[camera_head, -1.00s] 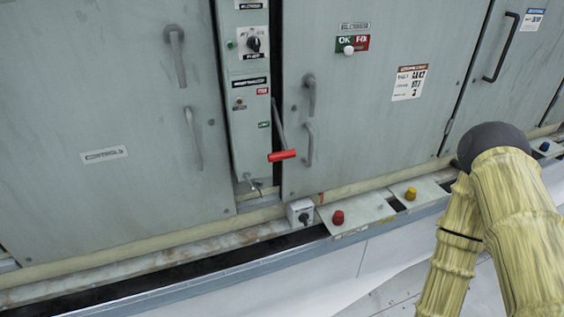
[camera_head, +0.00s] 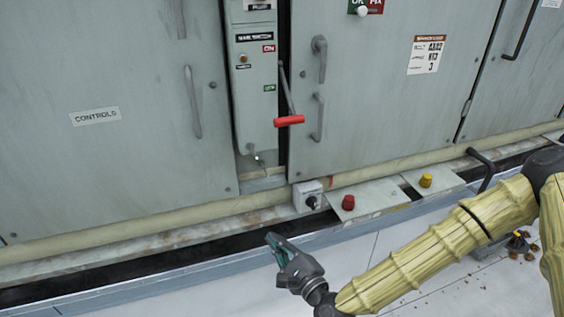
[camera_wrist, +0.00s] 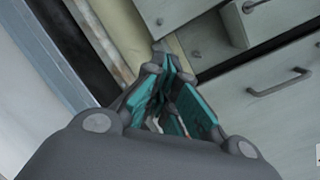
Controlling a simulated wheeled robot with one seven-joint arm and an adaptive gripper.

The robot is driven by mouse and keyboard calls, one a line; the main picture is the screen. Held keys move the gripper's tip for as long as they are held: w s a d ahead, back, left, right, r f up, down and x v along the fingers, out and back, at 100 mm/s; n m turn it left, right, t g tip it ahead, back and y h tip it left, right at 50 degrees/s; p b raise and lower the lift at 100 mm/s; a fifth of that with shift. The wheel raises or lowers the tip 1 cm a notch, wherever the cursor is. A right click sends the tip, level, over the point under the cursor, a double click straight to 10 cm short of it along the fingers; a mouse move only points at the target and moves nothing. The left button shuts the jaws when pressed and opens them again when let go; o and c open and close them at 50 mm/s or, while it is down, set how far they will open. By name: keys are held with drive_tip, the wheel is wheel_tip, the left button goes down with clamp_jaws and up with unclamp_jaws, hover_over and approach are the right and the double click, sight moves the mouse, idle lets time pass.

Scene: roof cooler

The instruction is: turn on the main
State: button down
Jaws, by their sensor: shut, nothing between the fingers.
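The main switch is a grey lever with a red handle (camera_head: 289,120) on the narrow panel between two cabinet doors. The lever slants down, with its red grip low. In the wrist view my gripper's teal finger pads (camera_wrist: 165,85) are together. A bit of orange-red shows behind them, too small to name.
A small box with a black knob (camera_head: 308,195), a red button (camera_head: 348,202) and a yellow button (camera_head: 425,180) stand on the ledge under the doors. A beige pipe (camera_head: 160,220) runs along the base. Door handles (camera_head: 318,118) project right of the lever.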

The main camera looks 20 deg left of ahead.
drive_tip(key=w+d+r+m+t+b, duration=0.1)
drive_tip(key=w+r+m+t+b, duration=0.1)
drive_tip(key=r, duration=0.7)
drive_tip(key=w+d+r+m+t+y+b, duration=0.1)
drive_tip(key=w+r+m+t, duration=0.3)
drive_tip(key=r+m, duration=0.5)
drive_tip(key=t+b, duration=0.1)
drive_tip(key=t, duration=0.1)
drive_tip(key=shift+t+b, duration=0.35)
drive_tip(key=shift+t, duration=0.05)
drive_tip(key=shift+w+r, duration=0.15)
drive_tip(key=p+x, duration=0.2)
drive_tip(key=x, duration=0.7)
drive_tip(key=shift+w+a+r, duration=0.2)
drive_tip(key=shift+w+r, duration=0.05)
